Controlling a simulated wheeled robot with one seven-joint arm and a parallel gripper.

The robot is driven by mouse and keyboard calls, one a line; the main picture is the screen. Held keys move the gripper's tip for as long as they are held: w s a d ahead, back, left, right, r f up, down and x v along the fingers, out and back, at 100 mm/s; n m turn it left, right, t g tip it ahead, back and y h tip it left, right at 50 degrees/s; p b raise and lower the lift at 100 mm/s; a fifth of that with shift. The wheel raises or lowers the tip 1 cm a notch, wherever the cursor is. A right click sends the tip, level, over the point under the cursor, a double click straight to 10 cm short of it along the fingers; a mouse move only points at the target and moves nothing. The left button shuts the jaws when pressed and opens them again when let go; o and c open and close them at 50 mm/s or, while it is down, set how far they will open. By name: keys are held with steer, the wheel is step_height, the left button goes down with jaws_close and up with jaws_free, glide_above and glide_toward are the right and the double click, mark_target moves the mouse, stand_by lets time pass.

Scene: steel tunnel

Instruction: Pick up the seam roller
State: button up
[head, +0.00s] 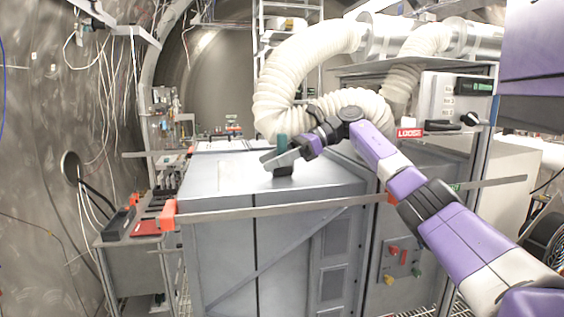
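My gripper (280,158) is over the grey cabinet top (225,177), reaching in from the right with its fingers pointing left. A small item with an upright teal part (282,141) and a dark lower part shows right at the fingers, above and below them. It may be the seam roller, but it is too small and too covered to be sure. The fingers hide its middle. I cannot tell whether they are shut on it or only beside it, or whether it touches the cabinet top.
A metal rail with orange clamps (168,214) runs along the cabinet's front edge. A thick cream hose (290,75) arches behind the gripper. A control box (455,98) and a red "LOOSE" tag (410,133) are at right. The cabinet top's left part is clear.

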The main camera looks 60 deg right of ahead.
jaws_close()
steer(key=shift+r, duration=0.15)
